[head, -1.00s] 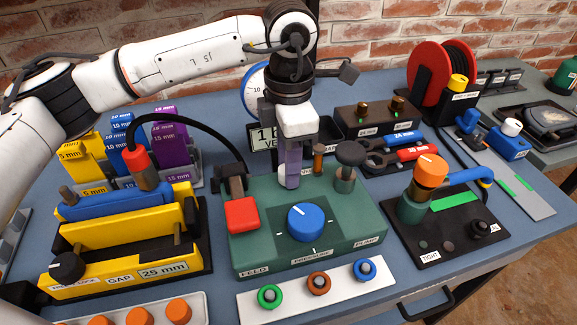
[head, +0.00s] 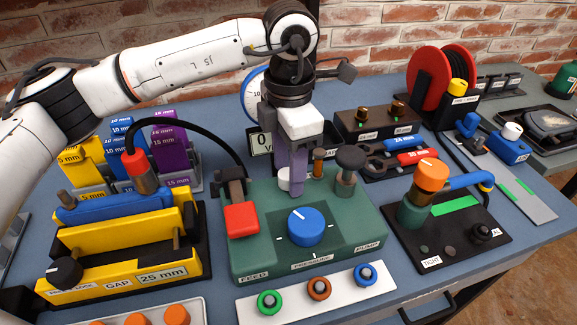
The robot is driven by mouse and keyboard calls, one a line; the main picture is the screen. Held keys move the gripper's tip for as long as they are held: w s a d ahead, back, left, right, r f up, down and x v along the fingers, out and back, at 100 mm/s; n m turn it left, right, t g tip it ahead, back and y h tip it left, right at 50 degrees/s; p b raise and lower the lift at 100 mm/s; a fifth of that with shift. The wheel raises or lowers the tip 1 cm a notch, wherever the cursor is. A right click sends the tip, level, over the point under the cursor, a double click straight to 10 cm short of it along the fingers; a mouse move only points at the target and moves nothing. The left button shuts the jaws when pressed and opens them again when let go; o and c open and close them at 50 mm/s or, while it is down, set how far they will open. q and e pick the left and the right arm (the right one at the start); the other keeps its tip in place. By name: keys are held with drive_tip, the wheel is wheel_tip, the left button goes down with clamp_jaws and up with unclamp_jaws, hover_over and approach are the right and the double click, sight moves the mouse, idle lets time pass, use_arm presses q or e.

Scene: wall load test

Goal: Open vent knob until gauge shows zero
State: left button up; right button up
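A small white knob (head: 284,178), which looks like the vent knob, sits at the back of the green pump box (head: 350,228). My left gripper (head: 292,184) points down at it; its purple fingers look apart, one in front and to the right of the knob. The fingers hide part of the knob. The blue-rimmed round gauge (head: 252,97) stands behind, mostly hidden by my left arm, its needle not visible. My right gripper is not in view.
The box carries a red block (head: 242,219), a blue pressure dial (head: 306,226), a small orange-brown post (head: 319,162) and a dark round knob (head: 350,156) close to my gripper. A yellow gap fixture (head: 120,245) with a black hose stands left.

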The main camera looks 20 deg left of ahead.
use_arm(q)
wheel_tip(320, 180, up, 10)
idle(0.7)
drive_tip(key=shift+s+r, duration=0.1)
